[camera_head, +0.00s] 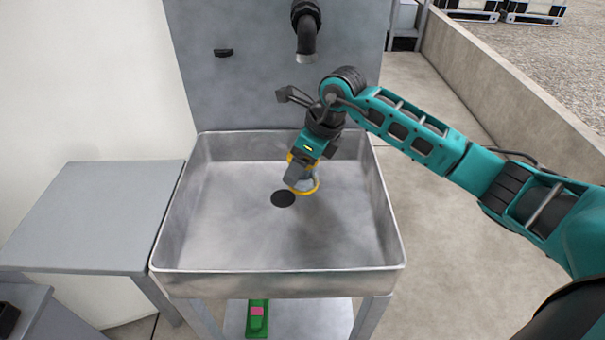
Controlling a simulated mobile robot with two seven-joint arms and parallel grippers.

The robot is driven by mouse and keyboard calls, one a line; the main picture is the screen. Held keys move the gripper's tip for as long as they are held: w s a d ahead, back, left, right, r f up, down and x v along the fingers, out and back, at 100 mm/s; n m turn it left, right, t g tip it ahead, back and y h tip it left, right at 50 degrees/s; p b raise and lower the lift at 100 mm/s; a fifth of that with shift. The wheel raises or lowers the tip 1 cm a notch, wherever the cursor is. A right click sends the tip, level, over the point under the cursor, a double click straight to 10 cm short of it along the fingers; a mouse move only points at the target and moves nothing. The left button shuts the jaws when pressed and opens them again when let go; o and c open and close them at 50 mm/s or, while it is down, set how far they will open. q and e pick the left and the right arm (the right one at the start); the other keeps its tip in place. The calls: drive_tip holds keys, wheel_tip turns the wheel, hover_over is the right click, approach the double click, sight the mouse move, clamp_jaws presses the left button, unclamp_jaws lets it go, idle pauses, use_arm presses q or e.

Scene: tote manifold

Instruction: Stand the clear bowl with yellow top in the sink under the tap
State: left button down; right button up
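The clear bowl with yellow top (308,181) is inside the metal sink (222,235), below the tap (306,42) and just right of the dark drain. Its yellow rim shows at the lower right. My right gripper (299,172) reaches down into the sink from the right and is at the bowl, apparently shut on it. The fingers hide much of the bowl, so its tilt and whether it touches the sink floor cannot be told. My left gripper is not in view.
A grey side table (95,215) stands left of the sink, its top bare. The sink's raised walls surround the bowl, and the backboard (270,85) carries the tap. A green and pink object (257,318) lies on the shelf below. The sink's front and left floor is clear.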

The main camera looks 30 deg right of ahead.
sight(303, 175)
drive_tip(key=f, duration=0.3)
drive_tip(key=shift+s+d+b, duration=0.1)
drive_tip(key=shift+d+b, duration=0.15)
drive_tip(key=shift+b, duration=0.05)
drive_tip(key=shift+f, duration=0.25)
drive_tip(key=shift+f, duration=0.2)
drive_tip(key=o, duration=1.2)
drive_tip(key=shift+o, duration=0.2)
drive_tip(key=shift+r, duration=0.1)
